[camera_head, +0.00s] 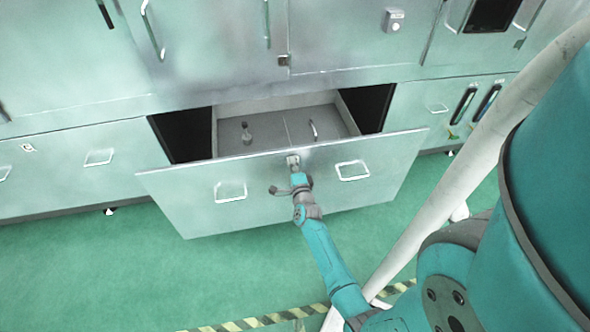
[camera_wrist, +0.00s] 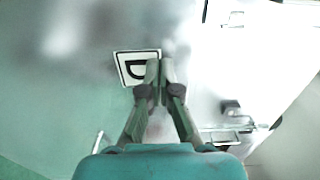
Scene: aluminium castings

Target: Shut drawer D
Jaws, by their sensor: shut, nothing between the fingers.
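Drawer D (camera_head: 285,190) is a wide metal drawer in the lower row of the cabinet, standing open toward me. Its front bears two handles, left (camera_head: 230,191) and right (camera_head: 352,170). A label with the letter D (camera_wrist: 134,68) shows on the front in the wrist view. My gripper (camera_head: 293,162) is shut and empty, at the upper middle of the drawer front, between the handles. In the wrist view its fingertips (camera_wrist: 160,66) are together beside the label, partly covering its edge. I cannot tell for sure whether they touch the front.
Inside the drawer lie a small grey object (camera_head: 247,133) and a thin curved metal piece (camera_head: 313,130). Closed cabinet doors (camera_head: 215,40) stand above. Green floor (camera_head: 130,265) in front is free, with a striped floor line (camera_head: 270,319).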

